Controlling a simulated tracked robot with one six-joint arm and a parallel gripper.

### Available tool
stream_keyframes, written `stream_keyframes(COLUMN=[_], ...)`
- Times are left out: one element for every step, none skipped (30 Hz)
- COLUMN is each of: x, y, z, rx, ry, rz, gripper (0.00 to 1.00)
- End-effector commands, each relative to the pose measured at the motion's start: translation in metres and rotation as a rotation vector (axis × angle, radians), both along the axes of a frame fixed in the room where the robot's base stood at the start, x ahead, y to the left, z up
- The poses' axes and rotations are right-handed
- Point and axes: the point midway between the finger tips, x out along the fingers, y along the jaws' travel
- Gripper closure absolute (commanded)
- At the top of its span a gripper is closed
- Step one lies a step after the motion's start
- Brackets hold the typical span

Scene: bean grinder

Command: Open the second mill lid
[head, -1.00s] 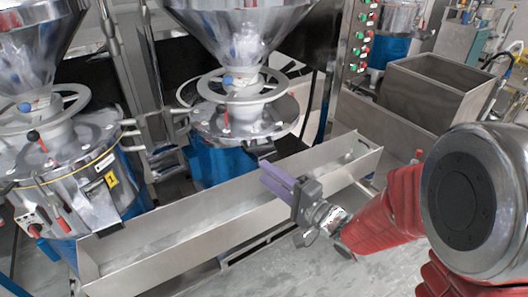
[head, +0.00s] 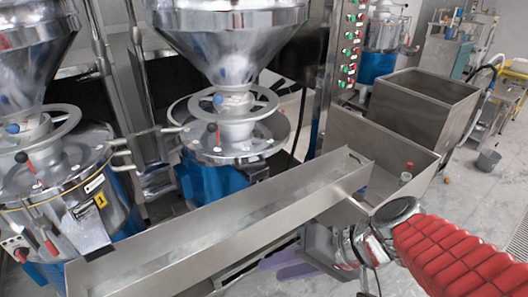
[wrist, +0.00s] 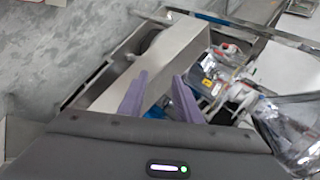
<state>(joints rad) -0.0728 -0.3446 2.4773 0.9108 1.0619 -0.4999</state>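The second mill (head: 205,178) stands left of centre in the head view, with a blue body under a steel hopper. Its round metal lid (head: 270,140) lies flat on top and looks closed, with a handwheel (head: 262,103) above it. My gripper's purple fingers (head: 288,266) show low in the head view, below the trough's front edge and partly hidden. In the wrist view my gripper (wrist: 160,98) has its two purple fingers apart with nothing between them. It is well away from the lid.
A long steel trough (head: 225,225) runs in front of the mills. Mill one (head: 85,205) stands at the left with a yellow tag. A steel bin (head: 425,100) and a control panel with several buttons (head: 349,45) are to the right.

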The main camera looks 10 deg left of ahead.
Motion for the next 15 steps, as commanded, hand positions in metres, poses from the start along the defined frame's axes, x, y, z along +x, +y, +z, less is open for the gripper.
stream_keyframes(x=[-0.003, -0.004, -0.006, -0.007, -0.007, -0.008, -0.008, -0.008, -0.008, -0.008, -0.008, -0.007, -0.007, -0.007, -0.006], y=[-0.013, -0.021, -0.032, -0.040, -0.048, -0.060, -0.069, -0.078, -0.090, -0.099, -0.109, -0.121, -0.130, -0.139, -0.150], z=[0.000, -0.001, -0.002, -0.002, -0.003, -0.003, -0.002, -0.001, 0.000, 0.002, 0.003, 0.007, 0.009, 0.012, 0.016], rx=[-0.055, -0.091, -0.137, -0.172, -0.207, -0.254, -0.288, -0.322, -0.367, -0.401, -0.435, -0.480, -0.512, -0.542, -0.581], ry=[-0.023, -0.032, -0.048, -0.060, -0.072, -0.090, -0.105, -0.119, -0.140, -0.156, -0.173, -0.197, -0.214, -0.231, -0.255], rz=[-0.006, -0.010, -0.019, -0.027, -0.034, -0.045, -0.055, -0.068, -0.084, -0.097, -0.111, -0.130, -0.145, -0.161, -0.180], gripper=[0.69, 0.69, 0.69, 0.69, 0.69, 0.69, 0.69, 0.69, 0.69, 0.69, 0.69, 0.69, 0.69, 0.69, 0.69])
